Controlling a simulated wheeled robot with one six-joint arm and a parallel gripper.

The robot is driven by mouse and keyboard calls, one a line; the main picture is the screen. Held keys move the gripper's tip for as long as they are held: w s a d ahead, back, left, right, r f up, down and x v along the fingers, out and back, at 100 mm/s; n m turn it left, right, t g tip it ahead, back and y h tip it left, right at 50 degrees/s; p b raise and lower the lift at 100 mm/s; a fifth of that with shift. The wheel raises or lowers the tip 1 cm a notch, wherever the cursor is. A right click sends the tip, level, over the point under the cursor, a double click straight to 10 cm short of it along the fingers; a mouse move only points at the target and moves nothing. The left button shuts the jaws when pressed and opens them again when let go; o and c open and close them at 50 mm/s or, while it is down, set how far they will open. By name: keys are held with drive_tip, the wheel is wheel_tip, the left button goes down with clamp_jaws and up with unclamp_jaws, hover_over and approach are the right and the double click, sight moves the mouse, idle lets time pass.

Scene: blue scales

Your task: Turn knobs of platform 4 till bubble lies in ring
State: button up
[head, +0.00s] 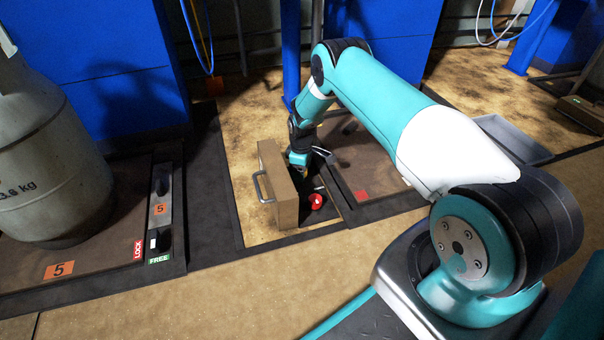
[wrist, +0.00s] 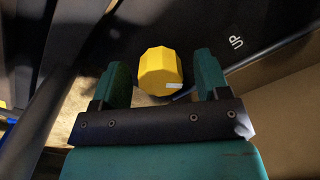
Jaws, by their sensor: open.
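In the wrist view a yellow faceted knob (wrist: 160,72) with a small pale mark lies between the two fingers of my gripper (wrist: 160,85). The fingers stand apart on either side of it, with a gap showing. In the head view my gripper (head: 300,158) is down behind a tan box-like cover. A red knob (head: 316,202) stands in front of it, near the edge of a brown platform (head: 385,180) with a red tag. I cannot read that platform's number. I see no bubble or ring in either view.
The tan cover (head: 283,190) with a metal handle stands upright close left of my gripper. Platform 5 (head: 100,262) holds a grey gas cylinder (head: 50,150) at the left, beside LOCK and FREE labels.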

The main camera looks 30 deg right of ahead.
drive_tip(key=c, duration=0.9)
drive_tip(key=shift+c, duration=0.2)
drive_tip(key=shift+m, duration=0.3)
drive_tip(key=m+p, duration=0.2)
drive_tip(key=m, duration=0.1)
drive_tip(key=shift+r, duration=0.1)
drive_tip(key=m+p, duration=0.1)
drive_tip(key=m, duration=0.5)
drive_tip(key=shift+a, duration=0.1)
drive_tip(key=o, duration=0.9)
